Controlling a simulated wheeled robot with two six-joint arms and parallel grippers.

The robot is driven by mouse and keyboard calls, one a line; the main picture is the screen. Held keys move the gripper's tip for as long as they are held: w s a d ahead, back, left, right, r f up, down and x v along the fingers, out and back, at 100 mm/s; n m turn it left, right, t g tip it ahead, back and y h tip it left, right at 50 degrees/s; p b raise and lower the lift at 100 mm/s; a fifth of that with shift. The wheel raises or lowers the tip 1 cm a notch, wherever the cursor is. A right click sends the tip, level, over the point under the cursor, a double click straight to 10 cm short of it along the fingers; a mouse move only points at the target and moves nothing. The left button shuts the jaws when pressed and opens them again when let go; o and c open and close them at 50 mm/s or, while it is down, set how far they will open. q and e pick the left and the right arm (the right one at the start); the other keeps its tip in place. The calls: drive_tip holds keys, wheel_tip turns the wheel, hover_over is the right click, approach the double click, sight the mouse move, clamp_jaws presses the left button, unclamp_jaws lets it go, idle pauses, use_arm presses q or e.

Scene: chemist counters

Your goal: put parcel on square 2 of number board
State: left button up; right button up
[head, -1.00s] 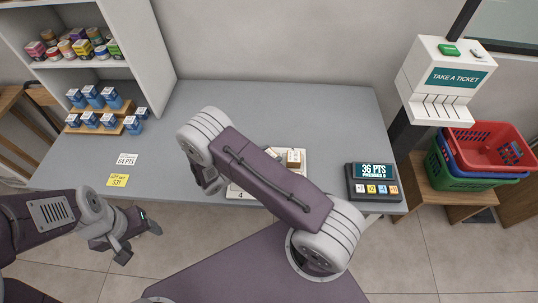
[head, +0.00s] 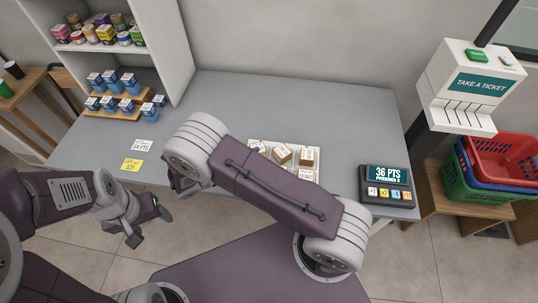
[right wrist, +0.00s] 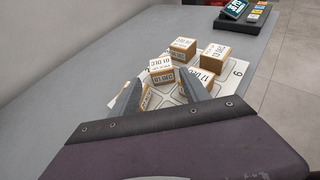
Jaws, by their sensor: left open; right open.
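The number board (head: 254,141) lies on the grey counter, partly hidden behind my right arm in the head view. Several small white-and-brown box parcels (head: 282,154) sit on it. In the right wrist view several date-labelled parcels (right wrist: 183,48) stand on the white board (right wrist: 236,72), and a 6 shows near its edge. My left gripper (head: 152,226) is open and empty, low in front of the counter, away from the board.
A points display (head: 387,184) stands right of the board. Blue boxes on wooden steps (head: 118,108) stand at the back left under a shelf. A ticket machine (head: 470,85) and baskets (head: 490,160) are at the right.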

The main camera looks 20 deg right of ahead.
drive_tip(key=shift+s+a+r, duration=0.15)
drive_tip(key=shift+a+r, duration=0.05)
drive_tip(key=shift+a, duration=0.3)
drive_tip(key=s+d+m+g+y, duration=0.1)
drive_tip(key=s+m, duration=0.1)
drive_tip(key=s+d+m+g+y, duration=0.1)
drive_tip(key=s+m+g+y, duration=0.1)
drive_tip(key=m, duration=0.1)
drive_tip(key=s+d+r+m+g+y, duration=0.1)
drive_tip(key=s+d+m+g+y, duration=0.1)
drive_tip(key=s+m, duration=0.1)
drive_tip(key=s+r+m+t+y, duration=0.1)
drive_tip(key=m+y, duration=0.1)
drive_tip(key=m, duration=0.2)
drive_tip(key=s+r+m+t+y, duration=0.1)
drive_tip(key=m+y, duration=0.2)
drive_tip(key=m, duration=0.1)
drive_tip(key=s+r+m+t+y, duration=0.1)
drive_tip(key=r+m+y, duration=0.1)
drive_tip(key=m, duration=0.3)
drive_tip(key=shift+a+y, duration=0.4)
drive_tip(key=shift+y, duration=0.2)
drive_tip(key=shift+d, duration=0.15)
